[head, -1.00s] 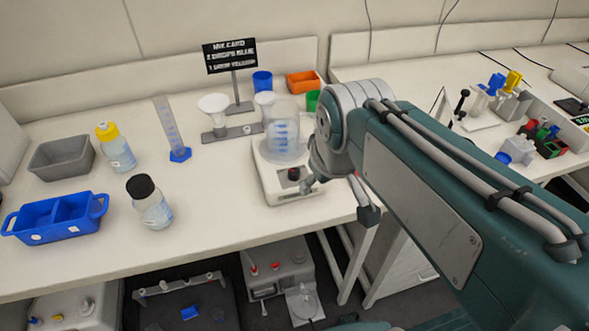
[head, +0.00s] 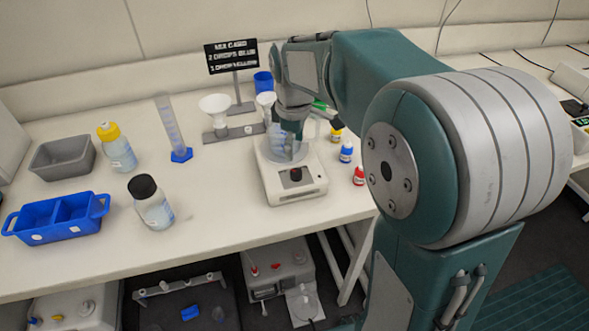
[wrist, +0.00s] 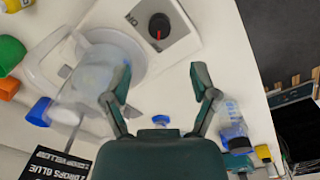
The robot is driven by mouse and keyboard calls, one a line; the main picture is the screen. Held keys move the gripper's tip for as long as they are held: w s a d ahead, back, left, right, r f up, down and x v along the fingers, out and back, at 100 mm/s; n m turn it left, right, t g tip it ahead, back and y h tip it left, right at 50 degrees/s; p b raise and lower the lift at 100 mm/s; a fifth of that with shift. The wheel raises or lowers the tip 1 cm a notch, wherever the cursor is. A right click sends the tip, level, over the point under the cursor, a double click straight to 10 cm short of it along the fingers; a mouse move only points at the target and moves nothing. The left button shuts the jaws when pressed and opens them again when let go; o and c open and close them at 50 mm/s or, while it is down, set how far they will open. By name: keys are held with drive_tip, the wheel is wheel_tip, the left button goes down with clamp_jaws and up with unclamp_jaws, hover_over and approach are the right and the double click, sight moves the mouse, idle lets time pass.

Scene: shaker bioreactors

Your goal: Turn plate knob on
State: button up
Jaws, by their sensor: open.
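The stirrer plate (head: 287,199) is a white box on the bench, with a round dark knob (head: 296,174) on its front. In the wrist view the knob (wrist: 159,26) is black with a red line, near the top. A clear beaker (head: 275,148) with blue markings stands on the plate, partly hidden by my gripper. My gripper (head: 291,150) appears over or in front of the beaker, behind the knob. In the wrist view its two fingers (wrist: 161,80) are spread, with nothing held between them and the knob beyond their tips.
Small dropper bottles, yellow, blue (head: 346,153) and red (head: 359,176), stand right of the plate. A funnel stand (head: 230,132), a sign (head: 231,57) and a cylinder (head: 170,130) are behind and left. A black-capped bottle (head: 152,205) stands left, with clear bench between.

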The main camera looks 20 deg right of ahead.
sight(295, 172)
drive_tip(key=f, duration=0.8)
drive_tip(key=shift+d+f, duration=0.2)
drive_tip(key=shift+f, duration=0.15)
drive_tip(key=shift+w, duration=0.1)
clamp_jaws()
